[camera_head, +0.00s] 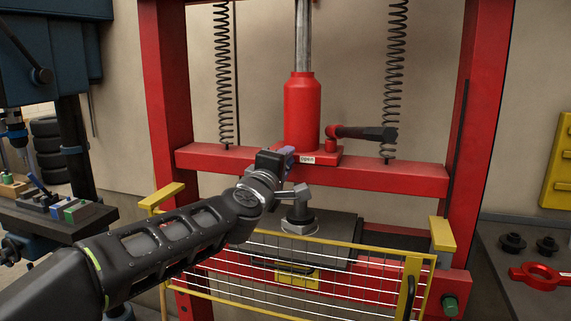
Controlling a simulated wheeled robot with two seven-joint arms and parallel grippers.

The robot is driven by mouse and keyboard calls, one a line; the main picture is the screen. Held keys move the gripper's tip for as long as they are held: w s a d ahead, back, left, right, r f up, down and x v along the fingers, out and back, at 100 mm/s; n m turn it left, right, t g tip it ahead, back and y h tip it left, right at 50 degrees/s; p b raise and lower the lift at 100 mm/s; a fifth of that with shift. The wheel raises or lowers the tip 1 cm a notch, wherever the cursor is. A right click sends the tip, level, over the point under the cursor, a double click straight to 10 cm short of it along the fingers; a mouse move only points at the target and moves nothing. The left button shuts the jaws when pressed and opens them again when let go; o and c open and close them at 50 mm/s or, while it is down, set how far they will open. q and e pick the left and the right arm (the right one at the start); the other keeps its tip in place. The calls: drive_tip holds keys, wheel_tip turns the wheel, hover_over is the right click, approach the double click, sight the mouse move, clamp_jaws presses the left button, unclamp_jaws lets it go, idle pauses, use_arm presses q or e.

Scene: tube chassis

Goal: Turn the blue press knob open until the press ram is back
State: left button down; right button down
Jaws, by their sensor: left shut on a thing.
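The blue press knob (289,152) is at the foot of the red jack cylinder (302,110), mostly hidden by my left gripper. My left gripper (280,157) is shut on the knob, with my arm reaching in from the lower left. A small white label reading "OPEN" (307,160) is just right of the knob. The silver press ram (303,35) rises from the top of the cylinder, and its upper end is out of the picture. My right gripper is not in view.
A black pump handle (365,133) sticks out right of the cylinder. Coil springs (222,75) hang on both sides. A yellow mesh guard (345,242) stands in front, below my gripper. A drill press (55,60) is at left.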

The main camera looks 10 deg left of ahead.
use_arm(q)
drive_tip(key=shift+d+f, duration=0.1)
drive_tip(key=shift+f, duration=0.3)
drive_tip(key=c, duration=1.4)
unclamp_jaws()
drive_tip(key=shift+c, duration=0.2)
drive_tip(key=o, duration=0.4)
drive_tip(key=shift+r, duration=0.2)
drive_tip(key=s, duration=0.7)
drive_tip(key=shift+s+a, duration=0.35)
drive_tip(key=shift+s, duration=0.05)
